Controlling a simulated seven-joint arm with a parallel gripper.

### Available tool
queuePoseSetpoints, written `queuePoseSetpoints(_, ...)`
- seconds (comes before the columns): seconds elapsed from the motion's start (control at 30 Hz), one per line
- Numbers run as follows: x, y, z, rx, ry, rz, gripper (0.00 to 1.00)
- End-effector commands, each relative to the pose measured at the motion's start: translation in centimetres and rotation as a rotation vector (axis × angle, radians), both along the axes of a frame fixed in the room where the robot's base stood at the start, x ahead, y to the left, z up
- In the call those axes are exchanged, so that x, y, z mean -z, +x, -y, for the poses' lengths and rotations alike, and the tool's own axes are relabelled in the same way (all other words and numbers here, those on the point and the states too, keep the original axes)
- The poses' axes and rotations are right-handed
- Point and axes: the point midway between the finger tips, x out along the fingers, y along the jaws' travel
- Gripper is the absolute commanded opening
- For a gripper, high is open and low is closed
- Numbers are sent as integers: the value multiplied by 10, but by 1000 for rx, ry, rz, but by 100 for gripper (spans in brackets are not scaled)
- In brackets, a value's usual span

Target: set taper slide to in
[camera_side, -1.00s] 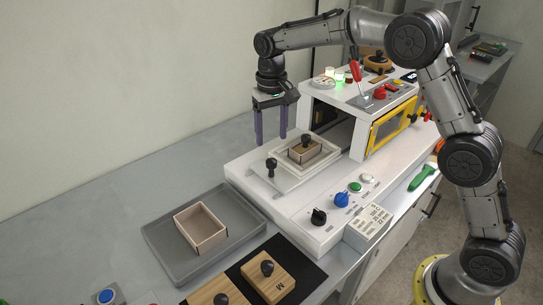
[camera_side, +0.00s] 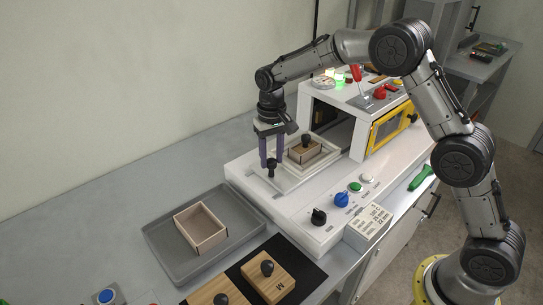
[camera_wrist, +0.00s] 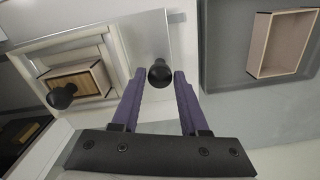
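The taper slide (camera_side: 292,176) is a pale plate with a frame on top of the white machine, in front of its dark opening. A black knob (camera_side: 271,172) stands at its near left end; the knob also shows in the wrist view (camera_wrist: 160,73). A wooden box with a black-knobbed block (camera_side: 304,151) sits in the frame. My gripper (camera_side: 270,166) points down over the knob. In the wrist view its purple fingers (camera_wrist: 158,80) are apart, one on each side of the knob, with small gaps visible. Whether they touch the knob is unclear.
A grey tray (camera_side: 168,261) with an open wooden box (camera_side: 201,228) lies at the front left. The machine's front has a black dial (camera_side: 318,216), a blue dial (camera_side: 341,200) and a green button (camera_side: 355,187). Wooden blocks (camera_side: 268,278) lie on a black mat.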

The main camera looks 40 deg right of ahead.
Motion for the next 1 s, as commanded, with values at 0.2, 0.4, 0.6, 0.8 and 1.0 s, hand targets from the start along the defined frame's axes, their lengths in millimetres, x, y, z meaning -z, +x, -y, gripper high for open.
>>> queuePoseSetpoints(0.2, 0, 0, 0, 0, 0, 1, 3)
queuePoseSetpoints(0.4, -1, 0, 0, 0, 0, 1, 0)
queuePoseSetpoints(0.6, -1, 0, 0, 0, 0, 1, 0)
queuePoseSetpoints(0.8, -1, 0, 0, 0, 1, 1, 0)
queuePoseSetpoints(1.0, -1, 0, 0, 0, 0, 2, 0)
